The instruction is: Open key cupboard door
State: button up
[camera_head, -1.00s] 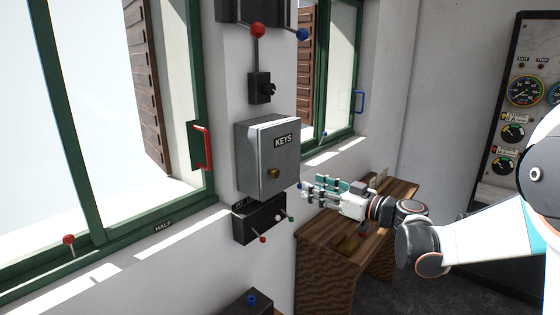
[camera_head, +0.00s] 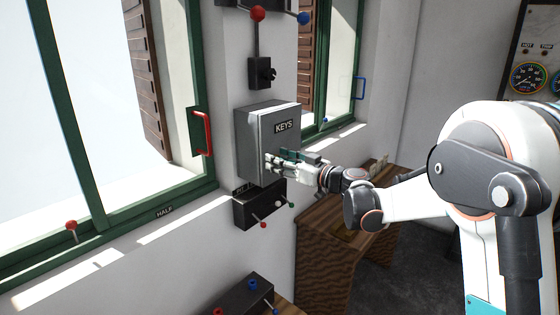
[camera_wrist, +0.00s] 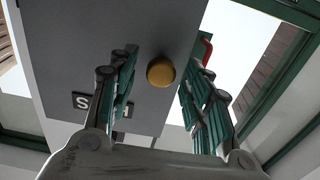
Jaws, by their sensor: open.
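The grey key cupboard (camera_head: 262,125) with its KEYS label hangs on the wall between the two windows. Its door looks shut. My gripper (camera_head: 272,162) is at the lower part of the cupboard door and hides the knob in the head view. In the wrist view the round brass knob (camera_wrist: 160,71) sits between the two open fingers, with a gap visible on each side. The grey door face (camera_wrist: 100,40) lies behind it. I cannot tell how deep the fingers reach around the knob.
A black switch box (camera_head: 258,207) with small coloured levers is just below the cupboard. A red window handle (camera_head: 203,132) is to the left. A black switch (camera_head: 262,72) is above. A wooden desk (camera_head: 335,245) stands below right.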

jog(key=shift+w+a, duration=0.15)
jog(key=shift+c, duration=0.2)
grip_shut()
